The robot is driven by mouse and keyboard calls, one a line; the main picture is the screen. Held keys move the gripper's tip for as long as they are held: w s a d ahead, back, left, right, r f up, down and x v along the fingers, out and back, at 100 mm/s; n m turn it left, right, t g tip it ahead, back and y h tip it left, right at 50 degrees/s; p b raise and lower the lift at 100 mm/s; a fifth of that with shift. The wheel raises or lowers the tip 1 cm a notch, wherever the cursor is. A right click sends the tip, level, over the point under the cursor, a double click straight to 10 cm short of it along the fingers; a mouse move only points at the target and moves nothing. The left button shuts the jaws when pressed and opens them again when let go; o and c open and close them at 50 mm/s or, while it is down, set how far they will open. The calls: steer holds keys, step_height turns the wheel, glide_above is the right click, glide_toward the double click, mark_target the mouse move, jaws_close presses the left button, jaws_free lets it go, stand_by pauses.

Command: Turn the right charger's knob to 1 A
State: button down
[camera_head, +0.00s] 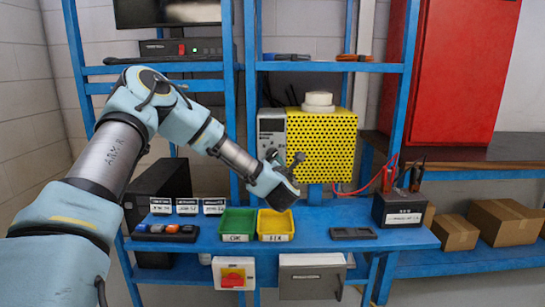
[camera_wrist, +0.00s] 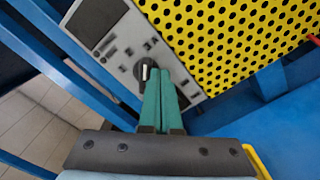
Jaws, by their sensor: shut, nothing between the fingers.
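A grey instrument panel (camera_head: 272,132) with a dark display stands on the bench, joined to a yellow perforated casing (camera_head: 322,145). I cannot tell whether it is the task's right charger. In the wrist view the panel (camera_wrist: 122,52) shows a black round knob (camera_wrist: 145,71) with a light pointer mark. The scale around it is too small to read. My gripper (camera_wrist: 165,72) is shut and empty, its green fingertips together just right of the knob and overlapping its edge in the picture. I cannot tell whether they touch it.
A green bin (camera_head: 237,237) and a yellow bin (camera_head: 276,237) sit on the blue bench below my gripper. A dark battery (camera_head: 399,208) with red leads stands at the right. A flat black device (camera_head: 353,233) lies between. A blue upright (camera_wrist: 75,60) runs left of the panel.

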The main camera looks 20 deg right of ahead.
steer(key=shift+w, duration=0.15)
steer(key=shift+w+d+b, duration=0.35)
steer(key=shift+w+b, duration=0.1)
steer(key=shift+w, duration=0.2)
steer(key=shift+w+d, duration=0.1)
steer(key=shift+w+r, duration=0.1)
steer(key=shift+w, duration=0.05)
